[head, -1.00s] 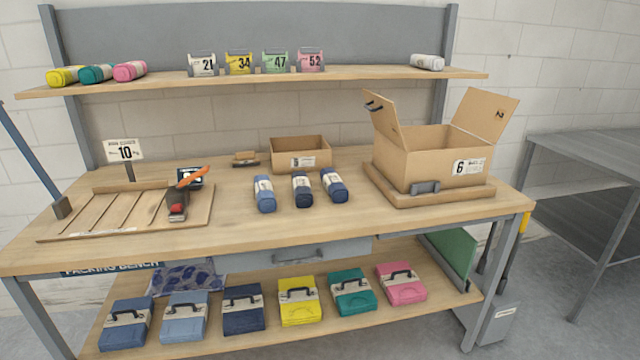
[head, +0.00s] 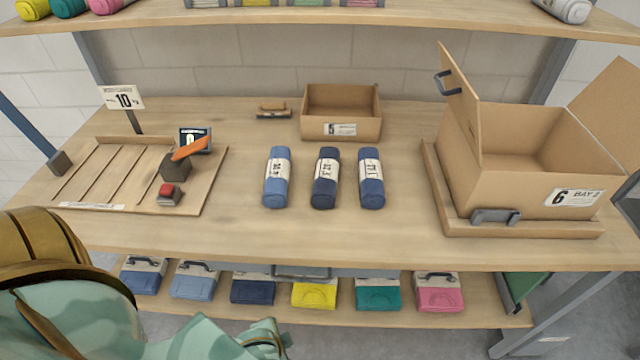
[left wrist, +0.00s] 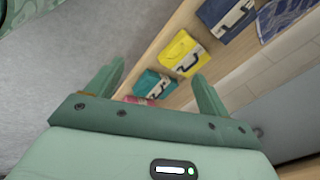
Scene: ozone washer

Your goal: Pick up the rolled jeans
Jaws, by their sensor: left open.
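Three rolled jeans lie side by side on the bench top in the head view: a mid-blue roll (head: 277,178) at left, a dark navy roll (head: 325,179) in the middle and a blue roll (head: 371,179) at right. Each has a pale label band. My left arm comes in at the lower left of the head view, below and in front of the bench edge, apart from the rolls. My left gripper (left wrist: 158,92) shows in the left wrist view with its green fingers apart and nothing between them. My right gripper is not seen.
A small open box (head: 341,112) stands behind the rolls. A large open box (head: 520,150) sits in a tray at right. A slatted board (head: 120,172) with a red-and-black tool is at left. Folded coloured packs, one yellow (head: 314,293), line the lower shelf.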

